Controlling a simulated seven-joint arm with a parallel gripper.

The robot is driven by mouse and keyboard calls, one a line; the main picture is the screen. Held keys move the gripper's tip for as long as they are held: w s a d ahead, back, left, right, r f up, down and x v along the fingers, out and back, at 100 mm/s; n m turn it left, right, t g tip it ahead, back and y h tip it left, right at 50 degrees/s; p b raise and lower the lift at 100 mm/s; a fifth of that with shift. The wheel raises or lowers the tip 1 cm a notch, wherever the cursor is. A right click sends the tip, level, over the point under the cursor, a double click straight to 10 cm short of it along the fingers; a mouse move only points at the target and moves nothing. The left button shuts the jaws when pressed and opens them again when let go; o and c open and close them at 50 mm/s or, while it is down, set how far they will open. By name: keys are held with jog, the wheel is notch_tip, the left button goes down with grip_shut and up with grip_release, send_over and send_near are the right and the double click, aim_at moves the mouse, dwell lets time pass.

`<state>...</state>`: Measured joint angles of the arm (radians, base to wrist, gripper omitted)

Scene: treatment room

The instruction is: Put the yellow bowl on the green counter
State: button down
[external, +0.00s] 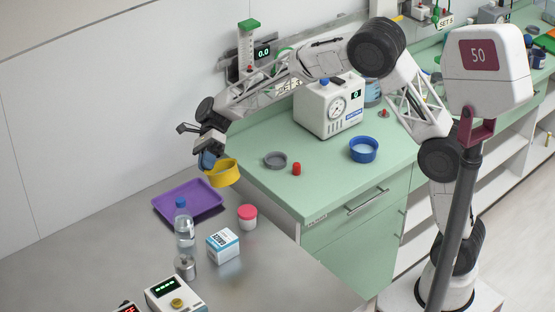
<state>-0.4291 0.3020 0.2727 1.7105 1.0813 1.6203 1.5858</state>
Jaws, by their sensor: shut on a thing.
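The yellow bowl (223,174) is held in the air, slightly tilted, in the external view. My gripper (209,160) is shut on its left rim. Bowl and gripper appear above the area between the purple tray and the left end of the green counter (334,162); the exact height is hard to tell. The green counter carries a blue bowl (364,150), a grey dish (275,160) and a small red-capped item (297,169). Its front left part is bare.
A white gauge device (330,105) stands on the counter beneath my arm.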

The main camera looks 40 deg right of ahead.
jog(key=s+d+f+n+g+h, duration=0.1)
jog(key=s+d+n+h, duration=0.35)
jog(key=d, duration=0.75)
jog(key=s+d+n+h, duration=0.3)
jog(key=d+n+h, duration=0.3)
jog(key=d, duration=0.6)
jog(key=s+d+f+n+g+h, duration=0.1)
jog(key=s+d+n+h, duration=0.35)
jog(key=d, duration=0.75)
jog(key=s+d+r+n+t+h, duration=0.2)
jog(key=s+d+n+t, duration=0.3)
jog(key=d, duration=0.4)
jog(key=s+d+r+n+t+h, duration=0.1)
jog(key=s+d+n+t+h, duration=0.2)
jog(key=s+d+n, duration=0.45)
jog(key=s+d+r+n+t+h, duration=0.2)
jog(key=s+d+n+t, duration=0.2)
jog(key=d, duration=0.7)
notch_tip(320, 180, down, 11)
jog(key=shift+s, duration=0.2)
jog(key=shift+w+d, duration=0.1)
jog(key=shift+d, duration=0.05)
